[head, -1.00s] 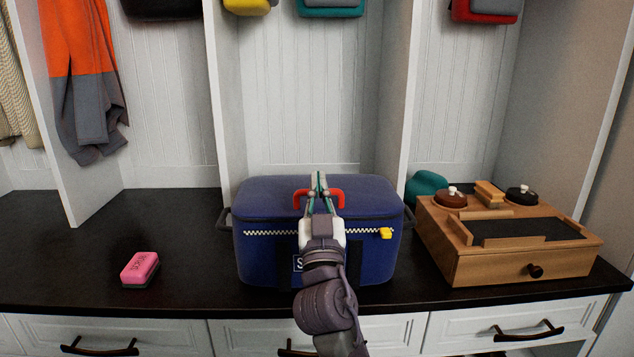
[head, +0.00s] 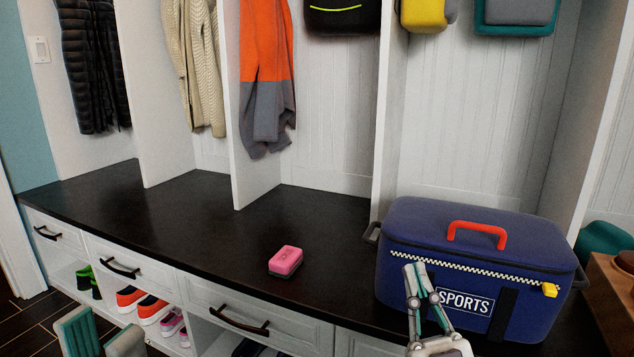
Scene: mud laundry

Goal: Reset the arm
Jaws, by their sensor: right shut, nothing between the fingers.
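My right gripper (head: 416,284) is at the lower right of the head view, in front of the blue sports bag (head: 460,237). Its fingers are shut with nothing between them, and they are clear of the bag's red handle (head: 477,234). I cannot tell whether the fingertips touch the bag's front. My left gripper (head: 103,334) shows at the bottom left edge, in front of the shoe cubbies. Its two teal-padded fingers stand apart and nothing shows between them. The rest of both arms is mostly out of view.
The bag stands on the dark bench top (head: 195,200). Drawers (head: 240,312) and cubbies with shoes (head: 150,306) are below. Coats hang behind; a wooden box (head: 609,290) is at the right edge.

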